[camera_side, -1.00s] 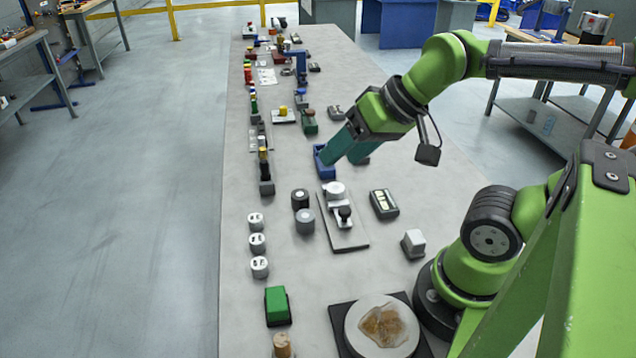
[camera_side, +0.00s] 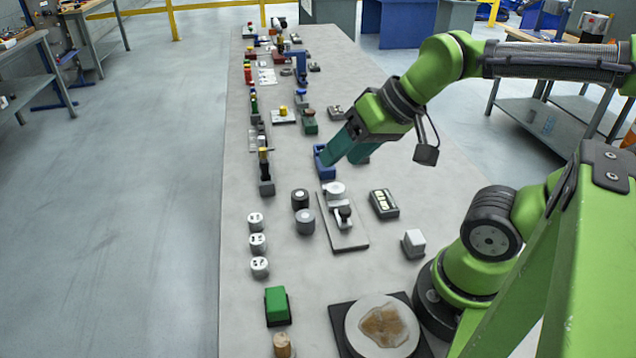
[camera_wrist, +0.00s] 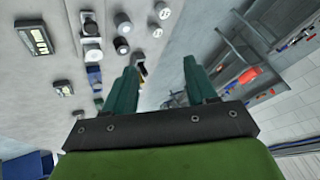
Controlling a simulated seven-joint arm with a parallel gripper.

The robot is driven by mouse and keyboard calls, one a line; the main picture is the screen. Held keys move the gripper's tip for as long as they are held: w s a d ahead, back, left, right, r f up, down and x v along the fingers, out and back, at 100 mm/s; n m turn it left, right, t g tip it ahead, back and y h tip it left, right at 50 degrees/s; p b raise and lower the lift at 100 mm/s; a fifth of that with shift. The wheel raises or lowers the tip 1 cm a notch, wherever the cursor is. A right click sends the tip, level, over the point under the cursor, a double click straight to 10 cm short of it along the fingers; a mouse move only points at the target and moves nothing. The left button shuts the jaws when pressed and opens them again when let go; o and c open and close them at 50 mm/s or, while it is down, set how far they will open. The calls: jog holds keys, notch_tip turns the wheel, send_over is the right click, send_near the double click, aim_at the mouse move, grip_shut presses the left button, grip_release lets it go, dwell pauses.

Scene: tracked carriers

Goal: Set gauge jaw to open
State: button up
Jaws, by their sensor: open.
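No part is clearly labelled as the gauge jaw. A grey plate (camera_side: 347,237) carries a silver round block (camera_side: 335,188) and a dark knob (camera_side: 344,212), and may be the gauge. It also shows at the upper left of the wrist view (camera_wrist: 91,42). A blue block-like fixture (camera_side: 323,165) stands just behind the plate. My gripper (camera_side: 347,158) is open with teal fingers, low near the blue fixture and partly covering it. In the wrist view my gripper (camera_wrist: 160,68) shows nothing held between its spread fingers. Whether it touches the fixture cannot be told.
Two dark and grey cylinders (camera_side: 304,221) and several white round pieces (camera_side: 257,243) stand left of the plate. A row of small fixtures runs up the table. The near right holds a round disc (camera_side: 360,341).

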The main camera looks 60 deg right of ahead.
jog(key=w+d+f+g+h, duration=0.1)
jog(key=w+d+f+g, duration=0.1)
jog(key=w+d+g, duration=0.15)
jog(key=n+g+h, duration=0.1)
jog(key=n+g, duration=0.3)
send_near(345, 209)
notch_tip(345, 209, down, 9)
jog(key=shift+s+r, duration=0.2)
grip_shut()
dwell(0.3)
